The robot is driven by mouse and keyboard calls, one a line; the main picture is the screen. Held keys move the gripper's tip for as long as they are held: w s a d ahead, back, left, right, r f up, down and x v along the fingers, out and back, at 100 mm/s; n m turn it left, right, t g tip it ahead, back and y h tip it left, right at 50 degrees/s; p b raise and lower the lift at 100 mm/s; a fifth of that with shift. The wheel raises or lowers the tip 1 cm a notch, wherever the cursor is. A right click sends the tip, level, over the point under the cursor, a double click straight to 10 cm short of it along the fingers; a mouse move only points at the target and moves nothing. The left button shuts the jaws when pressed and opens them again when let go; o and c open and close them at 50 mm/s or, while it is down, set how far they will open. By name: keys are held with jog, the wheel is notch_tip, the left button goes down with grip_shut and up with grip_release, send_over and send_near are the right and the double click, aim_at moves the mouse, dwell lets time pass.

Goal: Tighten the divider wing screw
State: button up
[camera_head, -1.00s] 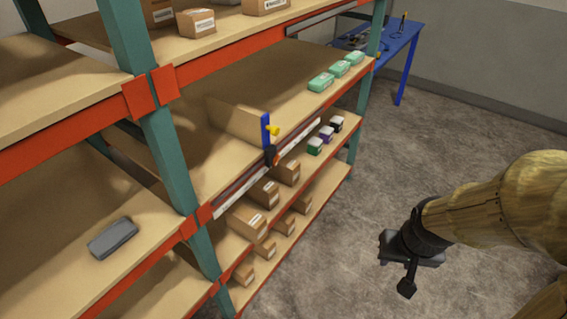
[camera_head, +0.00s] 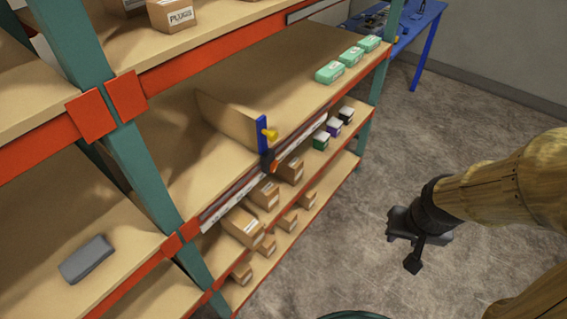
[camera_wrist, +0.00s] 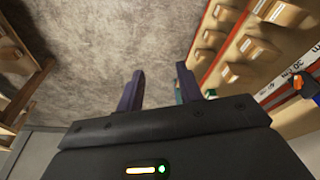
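The divider (camera_head: 230,117) stands upright on the middle shelf of the rack. A black and orange piece (camera_head: 269,163) sits just below the bracket. My gripper (camera_head: 403,226) is out over the floor, well to the right of the rack and apart from the screw. In the wrist view my gripper's two fingers (camera_wrist: 158,88) are spread with nothing between them. An orange part and a blue part (camera_wrist: 305,85) show at that view's right edge.
Green boxes (camera_head: 351,58) stand on the same shelf, right of the divider. A grey case (camera_head: 87,259) lies on the left shelf. A blue table (camera_head: 427,40) stands behind. The floor (camera_head: 330,230) between rack and gripper is clear.

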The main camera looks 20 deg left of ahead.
jog(key=shift+o, duration=0.6)
jog(key=shift+s, duration=0.1)
jog(key=o, duration=0.4)
jog(key=shift+c, duration=0.2)
jog(key=w+a+f+n+t+y+b, duration=0.1)
jog(key=w+f+n+t+b, duration=0.15)
jog(key=w+n, duration=0.4)
jog(key=w+a+f+n+t+y+b, duration=0.1)
jog(key=w+a+f+n+t, duration=0.2)
jog(key=w, duration=0.6)
jog(key=w+a+f+n+t+y+b, duration=0.1)
jog(key=w+a+f+n+y+b, duration=0.1)
jog(key=a+f+n+y, duration=0.4)
jog(key=s+a+r+n+g+y+b, duration=0.1)
jog(key=s+a+n+g+y, duration=0.1)
jog(key=s+a+n+y, duration=0.2)
jog(key=a+n+y, duration=0.2)
jog(key=n+y, duration=0.2)
jog(key=shift+s+a+r+y+b, duration=0.15)
jog(key=shift+a+r+y+b, duration=0.1)
jog(key=shift+r+y+b, duration=0.1)
jog(key=shift+a+n, duration=0.1)
jog(key=shift+n, duration=0.15)
